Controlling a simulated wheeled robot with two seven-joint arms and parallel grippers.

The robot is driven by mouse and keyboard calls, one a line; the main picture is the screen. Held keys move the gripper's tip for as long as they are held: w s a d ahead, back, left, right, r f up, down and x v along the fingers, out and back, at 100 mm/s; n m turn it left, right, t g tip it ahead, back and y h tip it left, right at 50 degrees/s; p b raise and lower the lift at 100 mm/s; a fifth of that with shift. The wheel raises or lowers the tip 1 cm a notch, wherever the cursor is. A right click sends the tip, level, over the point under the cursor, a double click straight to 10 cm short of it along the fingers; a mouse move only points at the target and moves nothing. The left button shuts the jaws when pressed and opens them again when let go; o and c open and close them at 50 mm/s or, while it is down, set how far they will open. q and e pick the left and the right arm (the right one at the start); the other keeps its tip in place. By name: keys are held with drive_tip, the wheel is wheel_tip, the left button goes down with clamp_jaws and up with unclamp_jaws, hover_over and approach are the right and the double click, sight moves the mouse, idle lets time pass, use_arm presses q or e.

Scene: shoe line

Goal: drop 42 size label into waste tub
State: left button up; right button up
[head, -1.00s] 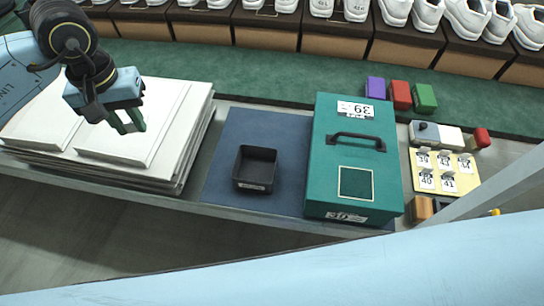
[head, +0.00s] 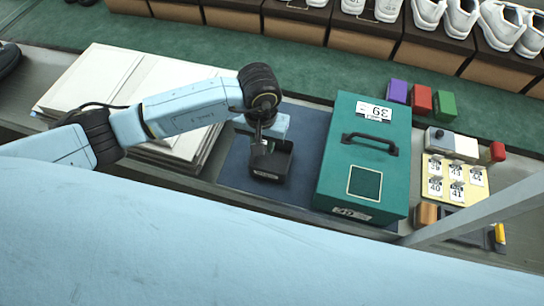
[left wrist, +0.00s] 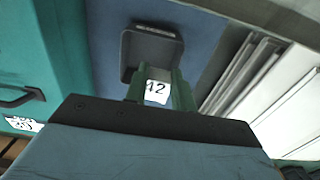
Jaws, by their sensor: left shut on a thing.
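The 42 size label (left wrist: 157,90) is a small white tag between the green fingers of my left gripper (left wrist: 158,92) in the left wrist view. My left gripper is shut on it. The waste tub (left wrist: 126,48) is a small black open box just beyond the fingertips. In the head view the tub (head: 284,166) sits on the blue mat. There my left gripper (head: 262,147) is over the tub's far left side and partly hides it. The label cannot be made out in the head view. My right gripper is not in view.
A green box with a black handle (head: 392,180) stands right of the tub. A stack of white boards (head: 95,80) lies to the left. A yellow label board (head: 463,193) and coloured blocks (head: 421,100) are at the right. Shoes on boxes line the back.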

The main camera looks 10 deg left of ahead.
use_arm(q)
wheel_tip(320, 180, down, 6)
drive_tip(key=b, duration=0.3)
drive_tip(key=shift+r, duration=0.1)
drive_tip(key=o, duration=1)
wheel_tip(320, 180, up, 13)
drive_tip(key=shift+r, duration=0.2)
drive_tip(key=shift+d, duration=0.1)
